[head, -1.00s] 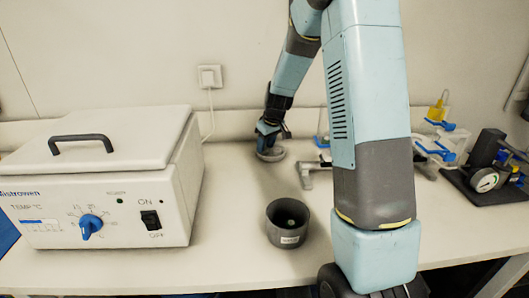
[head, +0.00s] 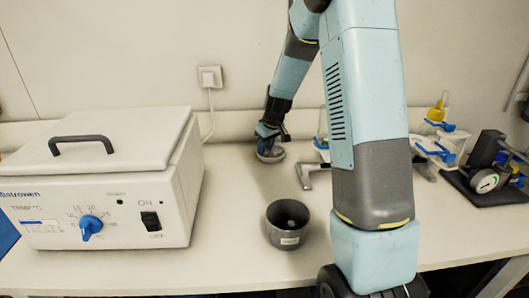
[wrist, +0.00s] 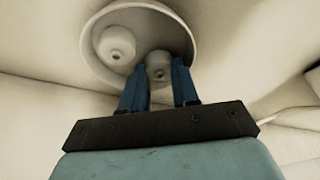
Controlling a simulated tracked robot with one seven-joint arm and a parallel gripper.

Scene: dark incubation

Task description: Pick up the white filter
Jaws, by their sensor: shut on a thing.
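A pale round dish (head: 271,155) is on the bench below the wall socket, at the end of my arm. In the wrist view the dish (wrist: 183,30) holds two small white rounded pieces. One, which I take to be the white filter (wrist: 158,63), is between the blue fingers of my gripper (wrist: 160,78). The other white piece (wrist: 117,43) lies beside it, apart from the fingers. In the head view my gripper (head: 267,137) is at the dish, and its fingers are too small to make out. My gripper is shut on the white filter.
A grey cup (head: 289,238) with a small greenish thing inside stands nearer the front. A white incubator box (head: 100,165) fills the left. Stands with blue clips (head: 437,150) and a gauge device (head: 487,180) are on the right. The bench between box and cup is clear.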

